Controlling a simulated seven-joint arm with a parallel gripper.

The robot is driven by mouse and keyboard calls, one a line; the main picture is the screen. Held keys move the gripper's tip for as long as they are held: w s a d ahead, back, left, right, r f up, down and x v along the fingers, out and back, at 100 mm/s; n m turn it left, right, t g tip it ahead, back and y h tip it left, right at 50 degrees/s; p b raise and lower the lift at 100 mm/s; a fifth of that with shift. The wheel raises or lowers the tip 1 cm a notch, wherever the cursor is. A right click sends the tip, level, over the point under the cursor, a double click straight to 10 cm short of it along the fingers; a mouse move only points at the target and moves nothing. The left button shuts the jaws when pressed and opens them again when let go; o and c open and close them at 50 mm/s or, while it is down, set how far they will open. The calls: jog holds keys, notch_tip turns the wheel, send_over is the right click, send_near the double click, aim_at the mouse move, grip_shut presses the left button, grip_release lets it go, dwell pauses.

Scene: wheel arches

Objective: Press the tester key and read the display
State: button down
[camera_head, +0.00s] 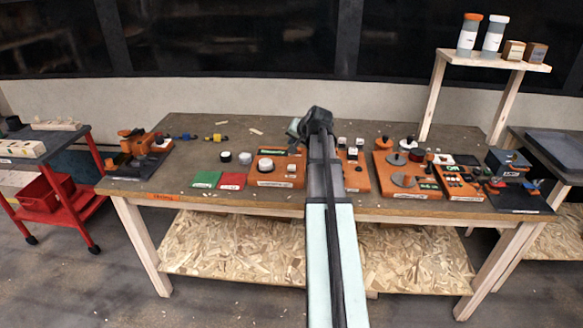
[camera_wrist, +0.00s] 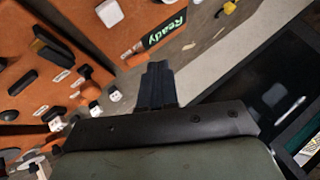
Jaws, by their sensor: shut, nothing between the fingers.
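In the wrist view an orange panel carries a dark display (camera_wrist: 165,29) with the green word "Ready". In the head view my gripper (camera_head: 318,120) is over the table's back middle.
Other orange units (camera_head: 407,192) stand right of my arm on the wooden table (camera_head: 165,189), with small parts on them. Green (camera_head: 206,179) and red (camera_head: 232,181) mats lie at left. A shelf (camera_head: 495,62) with jars stands at back right. The table's back left is fairly clear.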

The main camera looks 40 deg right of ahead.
aim_at(293, 167)
jog(key=shift+f, duration=3.7)
jog(key=shift+f, duration=0.1)
jog(key=shift+f, duration=0.35)
jog(key=shift+f, duration=0.45)
jog(key=shift+r, duration=0.9)
jog(key=shift+r, duration=2.5)
